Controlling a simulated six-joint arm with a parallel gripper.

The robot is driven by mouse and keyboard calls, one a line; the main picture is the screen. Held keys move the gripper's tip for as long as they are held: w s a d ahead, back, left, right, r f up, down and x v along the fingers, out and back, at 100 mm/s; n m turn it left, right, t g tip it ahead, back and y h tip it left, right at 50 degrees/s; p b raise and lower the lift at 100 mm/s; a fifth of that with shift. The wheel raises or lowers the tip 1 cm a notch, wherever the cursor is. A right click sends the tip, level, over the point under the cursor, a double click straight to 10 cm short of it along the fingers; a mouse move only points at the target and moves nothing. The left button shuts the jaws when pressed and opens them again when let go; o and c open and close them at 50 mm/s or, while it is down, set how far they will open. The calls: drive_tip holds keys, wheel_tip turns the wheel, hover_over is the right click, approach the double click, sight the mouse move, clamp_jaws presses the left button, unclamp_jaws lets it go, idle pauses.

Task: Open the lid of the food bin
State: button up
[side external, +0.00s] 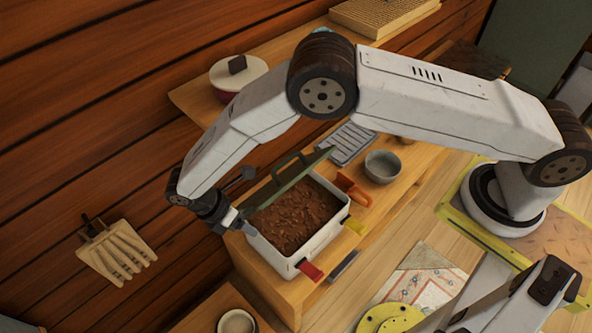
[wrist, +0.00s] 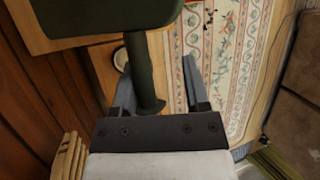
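The food bin (side external: 322,231) is a white box full of brown bits on the wooden bench. Its dark green lid (side external: 300,178) is raised and tilted over the bin's far left side, seen nearly edge-on, with a green loop handle (side external: 287,165) on its outer face. The brown contents show openly. My gripper (side external: 240,226) is beside the lid's left end, near the bin's left corner. In the wrist view my gripper (wrist: 157,70) has its fingers apart. A green bar (wrist: 140,68) below the green panel (wrist: 100,15) lies between them, nearer the left finger, with a gap on the right.
A red tab (side external: 310,270), a yellow tab (side external: 355,226) and an orange object (side external: 353,190) are at the bin's right side. A grey bowl (side external: 382,166) and a slotted tray (side external: 347,143) stand behind.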

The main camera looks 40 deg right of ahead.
drive_tip(key=shift+s+f+m+t, duration=0.6)
drive_tip(key=shift+s+f+t, duration=2.4)
drive_tip(key=shift+f, duration=2.4)
drive_tip(key=v, duration=0.8)
drive_tip(key=w+d+r+m+g+y, duration=0.1)
drive_tip(key=w+d+r+m, duration=0.2)
drive_tip(key=d+r, duration=0.3)
drive_tip(key=w+d+r+m+g+y, duration=0.1)
drive_tip(key=w+d+r+m, duration=0.1)
drive_tip(key=d+r+m, duration=0.25)
drive_tip(key=s+d+r+m+y, duration=0.1)
drive_tip(key=d+r+m, duration=0.2)
drive_tip(key=d+r, duration=0.2)
drive_tip(key=s+d+r+m+t+y, duration=0.1)
drive_tip(key=d+r+m, duration=0.3)
drive_tip(key=d, duration=0.7)
drive_tip(key=shift+s+r+t, duration=0.3)
drive_tip(key=shift+s+r, duration=0.15)
drive_tip(key=shift+r, duration=0.75)
drive_tip(key=shift+a, duration=0.15)
